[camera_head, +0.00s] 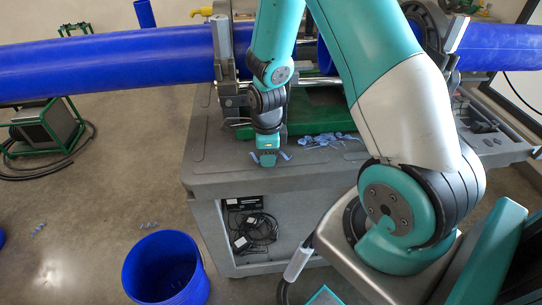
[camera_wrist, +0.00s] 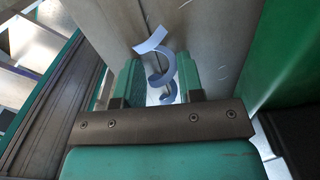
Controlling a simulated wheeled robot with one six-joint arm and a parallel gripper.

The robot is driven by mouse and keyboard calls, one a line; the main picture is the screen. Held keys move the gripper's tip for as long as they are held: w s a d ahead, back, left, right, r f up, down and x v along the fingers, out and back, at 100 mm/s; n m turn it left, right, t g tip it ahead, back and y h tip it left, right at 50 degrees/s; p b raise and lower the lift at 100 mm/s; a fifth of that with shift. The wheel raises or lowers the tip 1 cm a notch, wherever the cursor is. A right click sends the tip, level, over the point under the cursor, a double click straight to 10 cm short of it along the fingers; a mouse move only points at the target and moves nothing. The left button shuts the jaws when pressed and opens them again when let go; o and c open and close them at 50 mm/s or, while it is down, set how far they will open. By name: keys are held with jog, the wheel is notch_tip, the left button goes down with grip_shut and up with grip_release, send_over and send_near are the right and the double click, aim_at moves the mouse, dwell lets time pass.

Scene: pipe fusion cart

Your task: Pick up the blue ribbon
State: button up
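A curled light-blue ribbon (camera_wrist: 160,72) lies between the two teal fingers of my gripper (camera_wrist: 158,82) in the wrist view. The fingers stand apart with a gap between them, and the ribbon's loop fills much of that gap. I cannot tell whether either finger touches it. In the head view my gripper (camera_head: 268,160) points down at the front edge of the grey cart top (camera_head: 220,165). Small blue ribbon bits (camera_head: 286,156) show beside it. More blue ribbons (camera_head: 330,140) lie in a pile to its right.
A large blue pipe (camera_head: 110,65) runs through the clamps (camera_head: 224,50) above the cart. A green base (camera_head: 310,122) sits behind the gripper. A blue bucket (camera_head: 166,270) stands on the floor at lower left. Ribbon scraps (camera_head: 149,225) lie on the floor near it.

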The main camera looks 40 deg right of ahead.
jog(key=shift+r, duration=0.1)
dwell(0.3)
notch_tip(320, 180, up, 20)
jog(key=shift+f, duration=0.1)
dwell(0.3)
